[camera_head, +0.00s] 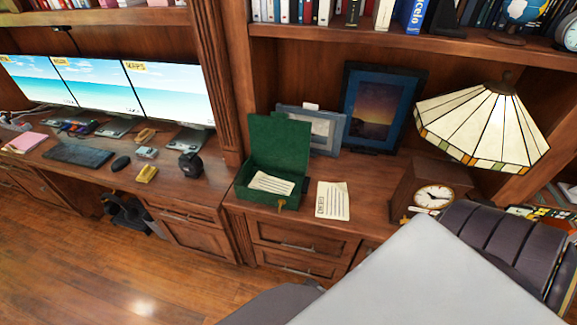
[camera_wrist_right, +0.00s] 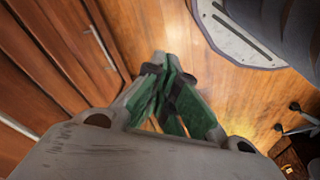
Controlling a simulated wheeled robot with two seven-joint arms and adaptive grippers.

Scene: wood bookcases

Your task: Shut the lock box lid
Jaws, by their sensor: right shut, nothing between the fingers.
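The green lock box (camera_head: 238,191) stands on the wooden desk in the head view. Its green lid (camera_head: 280,141) is raised, standing up at the back of the box. A printed paper (camera_head: 270,183) lies inside, and a brass-coloured lock piece (camera_head: 281,204) shows at the front edge. My right gripper (camera_wrist_right: 164,64) shows in the right wrist view, its green-padded fingers together at the tips with nothing between them. It is over the wood floor beside the drawer fronts. The box is not visible in that view. My left gripper is in neither view.
A loose paper (camera_head: 332,201) lies right of the box. Picture frames (camera_head: 381,108) stand behind it. A wooden clock (camera_head: 433,195) and a stained-glass lamp (camera_head: 483,125) are further right. Monitors (camera_head: 167,95) and headphones (camera_head: 190,164) are at left. The desk's front edge runs just before the box.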

